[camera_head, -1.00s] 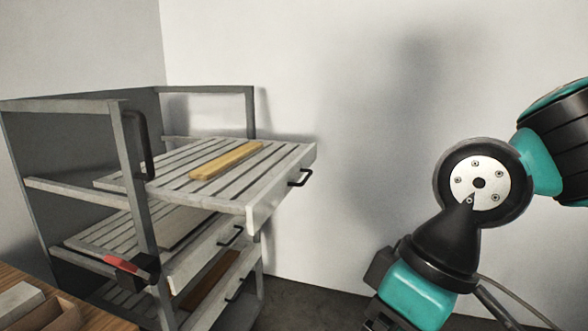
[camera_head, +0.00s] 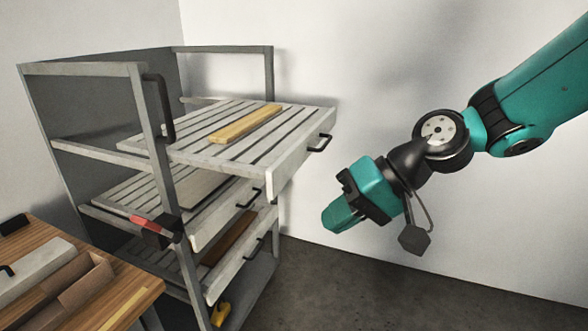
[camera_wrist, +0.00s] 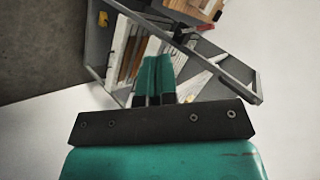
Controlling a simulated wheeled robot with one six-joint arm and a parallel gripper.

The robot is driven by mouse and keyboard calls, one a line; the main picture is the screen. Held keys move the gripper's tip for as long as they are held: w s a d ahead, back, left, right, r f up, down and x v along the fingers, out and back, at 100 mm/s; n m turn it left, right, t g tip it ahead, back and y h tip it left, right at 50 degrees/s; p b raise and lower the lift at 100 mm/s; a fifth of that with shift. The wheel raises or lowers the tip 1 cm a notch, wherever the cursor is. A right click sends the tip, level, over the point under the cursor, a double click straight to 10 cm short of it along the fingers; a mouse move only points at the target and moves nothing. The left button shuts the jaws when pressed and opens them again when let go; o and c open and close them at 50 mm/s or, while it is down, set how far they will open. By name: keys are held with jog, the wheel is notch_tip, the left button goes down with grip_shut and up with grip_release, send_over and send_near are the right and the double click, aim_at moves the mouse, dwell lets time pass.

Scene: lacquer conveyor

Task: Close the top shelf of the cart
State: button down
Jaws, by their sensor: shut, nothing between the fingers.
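The grey cart (camera_head: 158,150) stands at the left against the wall. Its top shelf (camera_head: 285,160), a slatted tray, is pulled out to the right past the frame. A yellow wooden plank (camera_head: 246,124) lies on it. The shelf's dark handle (camera_head: 320,143) sits on its front panel. My gripper (camera_head: 331,221) is shut and empty, right of the shelf front and lower than the handle, apart from the cart. In the wrist view, my shut fingers (camera_wrist: 154,82) point toward the cart (camera_wrist: 215,62), which appears turned; its shelves are partly hidden behind the fingers.
A lower shelf (camera_head: 225,220) and a bottom shelf (camera_head: 245,263) with handles lie beneath. A red and black object (camera_head: 152,226) is at the cart's post. A wooden table (camera_head: 130,280) with boxes stands at front left. Open floor (camera_head: 380,285) lies right of the cart.

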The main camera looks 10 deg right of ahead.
jog(key=w+d+m+t+y, duration=0.2)
jog(key=w+d+m+t, duration=0.15)
jog(key=w, duration=0.45)
jog(key=m+t+y+p, duration=0.1)
jog(key=m+t+p, duration=0.1)
jog(key=m, duration=0.3)
send_near(280, 180)
jog(key=shift+n, duration=0.25)
jog(key=p+x, duration=0.3)
jog(key=x, duration=0.3)
jog(key=shift+a+f+p, duration=0.1)
jog(key=shift+f+p, duration=0.05)
jog(key=shift+p, duration=0.2)
jog(key=shift+w+a+f, duration=0.15)
jog(key=shift+w+a, duration=0.15)
jog(key=shift+a, duration=0.05)
